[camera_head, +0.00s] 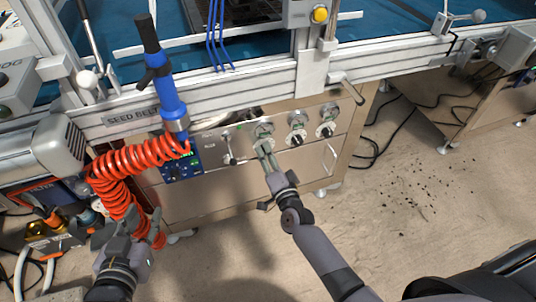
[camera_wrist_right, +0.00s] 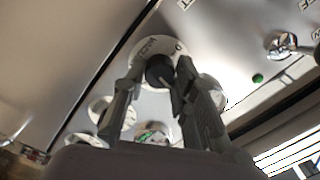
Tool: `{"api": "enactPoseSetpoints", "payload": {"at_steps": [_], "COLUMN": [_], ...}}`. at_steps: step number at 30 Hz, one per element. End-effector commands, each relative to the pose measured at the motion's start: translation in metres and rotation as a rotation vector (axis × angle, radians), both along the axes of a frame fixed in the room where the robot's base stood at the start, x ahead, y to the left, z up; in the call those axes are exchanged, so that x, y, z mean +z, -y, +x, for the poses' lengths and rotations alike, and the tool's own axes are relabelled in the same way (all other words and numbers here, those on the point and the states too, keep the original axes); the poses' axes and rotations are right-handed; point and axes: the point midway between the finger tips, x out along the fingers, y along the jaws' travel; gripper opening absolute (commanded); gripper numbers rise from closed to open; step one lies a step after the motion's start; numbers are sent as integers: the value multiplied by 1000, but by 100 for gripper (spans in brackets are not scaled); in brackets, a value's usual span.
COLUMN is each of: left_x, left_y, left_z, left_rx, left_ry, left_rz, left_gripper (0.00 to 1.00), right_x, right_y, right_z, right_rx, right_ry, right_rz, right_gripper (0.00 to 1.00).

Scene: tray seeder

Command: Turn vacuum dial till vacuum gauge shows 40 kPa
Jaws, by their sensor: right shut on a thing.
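The vacuum dial (camera_wrist_right: 160,70) is a dark round knob on a white lettered plate (camera_wrist_right: 142,50) in the right wrist view. My right gripper (camera_wrist_right: 157,82) is shut on the knob, one finger on each side. In the head view my right gripper (camera_head: 265,150) reaches the left one of three dials on the steel panel and hides most of it. The round gauge (camera_head: 262,130) just above this dial is too small to read. My left gripper (camera_head: 153,228) is at the lower left, beside the red coiled hose; its opening is unclear.
Two more dials (camera_head: 296,139) (camera_head: 326,131) with gauges above them are to the right. A small lever (camera_head: 229,150) and a blue display unit (camera_head: 181,164) are to the left. The red coiled hose (camera_head: 125,165) hangs by the left arm.

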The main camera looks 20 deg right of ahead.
Motion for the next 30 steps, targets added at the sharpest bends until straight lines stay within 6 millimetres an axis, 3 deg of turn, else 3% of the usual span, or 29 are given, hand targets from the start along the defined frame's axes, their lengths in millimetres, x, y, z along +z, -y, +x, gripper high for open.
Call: {"api": "enactPoseSetpoints", "payload": {"at_steps": [12,29,30], "left_x": [3,5,6], "left_y": [1,1,1], "left_z": [1,3,3], "left_rx": [-1,-1,-1], "left_ry": [18,28,29], "left_rz": [-4,-6,-7], "left_gripper": [33,33,33], "right_x": [0,0,0], "right_y": [1,1,1], "right_z": [0,0,0], "right_rx": [-1,-1,-1], "right_ry": [-7,-8,-8], "right_rz": [187,210,210], "right_gripper": [0,0,28]}}
